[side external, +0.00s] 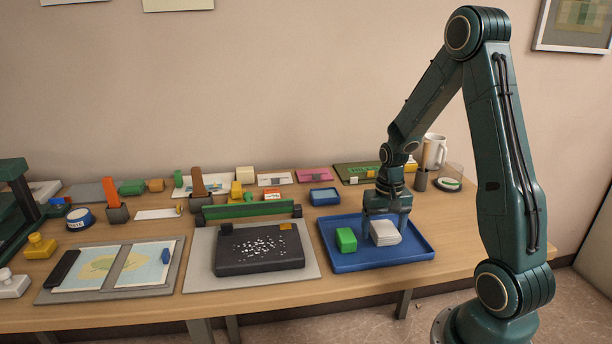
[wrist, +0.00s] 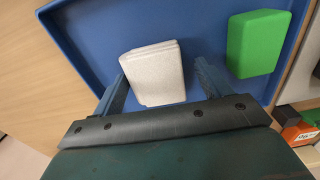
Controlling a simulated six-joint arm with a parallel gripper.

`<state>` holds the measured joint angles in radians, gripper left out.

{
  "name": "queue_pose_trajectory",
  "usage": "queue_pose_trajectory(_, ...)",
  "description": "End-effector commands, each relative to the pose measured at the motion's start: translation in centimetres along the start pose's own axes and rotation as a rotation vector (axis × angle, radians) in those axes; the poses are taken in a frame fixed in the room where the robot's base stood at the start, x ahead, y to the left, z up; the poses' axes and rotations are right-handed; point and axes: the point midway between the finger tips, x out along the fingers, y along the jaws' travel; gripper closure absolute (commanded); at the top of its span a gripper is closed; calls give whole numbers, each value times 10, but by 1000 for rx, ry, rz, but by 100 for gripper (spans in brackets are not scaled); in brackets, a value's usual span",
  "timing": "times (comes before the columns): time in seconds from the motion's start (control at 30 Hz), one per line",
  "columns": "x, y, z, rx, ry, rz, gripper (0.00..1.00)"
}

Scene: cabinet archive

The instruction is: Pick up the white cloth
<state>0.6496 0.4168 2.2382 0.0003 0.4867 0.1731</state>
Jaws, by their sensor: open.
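The white cloth (side external: 385,233) is a folded, pale block lying in the blue tray (side external: 421,243), on the right side of the table. In the wrist view the cloth (wrist: 153,72) lies between the two fingers of my gripper (wrist: 160,85), one finger on each side. My gripper (side external: 386,225) is open and low over the tray in the side view. A green block (side external: 346,239) lies in the tray to the left of the cloth, and it also shows in the wrist view (wrist: 258,45). Whether the fingers touch the cloth is hard to tell.
A black board (side external: 258,262) with white bits stands left of the tray. The tray's raised rim surrounds the cloth. Bare tabletop lies at the tray's right.

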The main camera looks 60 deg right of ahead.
Motion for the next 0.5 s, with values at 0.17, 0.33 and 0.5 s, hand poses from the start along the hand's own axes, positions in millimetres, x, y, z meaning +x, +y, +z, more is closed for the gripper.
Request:
queue_pose_trajectory(0.17, 0, 0, 0, 0, 0, 0, 30)
queue_pose_trajectory(0.33, 0, 0, 0, 0, 0, 0, 63)
queue_pose_trajectory(0.5, 0, 0, 0, 0, 0, 0, 72)
